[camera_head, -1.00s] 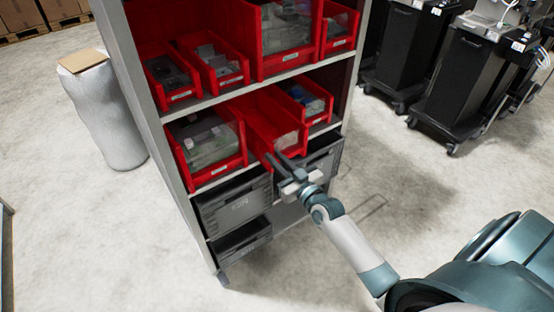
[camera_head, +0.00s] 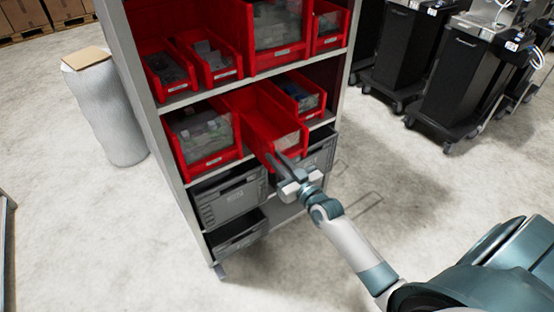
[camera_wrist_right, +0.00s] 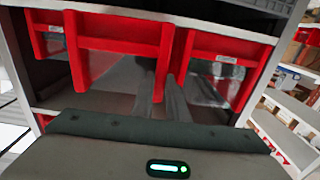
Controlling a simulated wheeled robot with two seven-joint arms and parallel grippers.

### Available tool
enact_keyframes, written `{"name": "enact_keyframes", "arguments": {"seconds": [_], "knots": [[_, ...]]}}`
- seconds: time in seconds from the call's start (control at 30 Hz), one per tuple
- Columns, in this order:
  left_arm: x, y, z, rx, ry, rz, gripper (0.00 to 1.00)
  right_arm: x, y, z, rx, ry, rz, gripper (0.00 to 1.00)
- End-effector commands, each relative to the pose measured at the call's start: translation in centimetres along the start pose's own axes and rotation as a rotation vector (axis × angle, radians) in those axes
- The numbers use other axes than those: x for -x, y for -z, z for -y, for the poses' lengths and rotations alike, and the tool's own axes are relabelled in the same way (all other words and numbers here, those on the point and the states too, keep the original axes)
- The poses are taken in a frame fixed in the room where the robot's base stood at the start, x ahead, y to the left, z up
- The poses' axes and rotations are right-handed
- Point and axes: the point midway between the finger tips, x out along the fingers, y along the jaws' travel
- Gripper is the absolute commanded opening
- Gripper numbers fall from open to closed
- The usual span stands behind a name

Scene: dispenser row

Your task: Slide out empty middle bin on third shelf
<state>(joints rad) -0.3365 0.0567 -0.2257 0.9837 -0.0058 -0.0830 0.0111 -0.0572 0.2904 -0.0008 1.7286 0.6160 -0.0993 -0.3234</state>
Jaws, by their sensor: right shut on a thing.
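The empty red middle bin (camera_head: 258,118) on the third shelf sits between a filled red bin (camera_head: 203,136) on its left and a smaller filled red bin (camera_head: 302,93) on its right. Its front juts out past both neighbours, and its floor looks bare. My right gripper (camera_head: 279,163) is shut on the bin's front edge; the exact contact is hard to see. In the right wrist view, my gripper fingers (camera_wrist_right: 170,98) lie by red bin walls and clear fronts. My left gripper is not in view.
Grey crates (camera_head: 229,196) stand on the shelf below. More red bins (camera_head: 278,30) fill the shelf above. A wrapped cylinder (camera_head: 105,110) stands left of the rack, and black carts (camera_head: 465,75) stand at the right. The floor before the rack is clear.

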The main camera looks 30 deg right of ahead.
Motion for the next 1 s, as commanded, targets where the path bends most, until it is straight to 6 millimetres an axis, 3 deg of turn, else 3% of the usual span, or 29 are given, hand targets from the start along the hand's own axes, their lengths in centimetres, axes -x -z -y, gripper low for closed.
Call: {"name": "enact_keyframes", "arguments": {"seconds": [0.1,0.13,0.2,0.67,1.0], "knots": [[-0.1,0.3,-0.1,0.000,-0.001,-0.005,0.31,0.0,0.1,0.0,0.000,0.000,-0.001,0.00],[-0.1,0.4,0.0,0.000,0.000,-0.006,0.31,0.0,0.1,0.0,0.000,0.000,-0.001,0.19],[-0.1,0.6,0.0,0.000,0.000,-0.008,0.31,0.0,0.1,0.0,0.000,0.000,-0.001,0.35],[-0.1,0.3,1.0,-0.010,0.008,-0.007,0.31,0.5,-0.1,0.0,0.000,0.000,0.000,0.36],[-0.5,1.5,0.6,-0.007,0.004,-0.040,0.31,4.3,-0.2,0.0,0.001,0.000,0.001,0.36]]}}
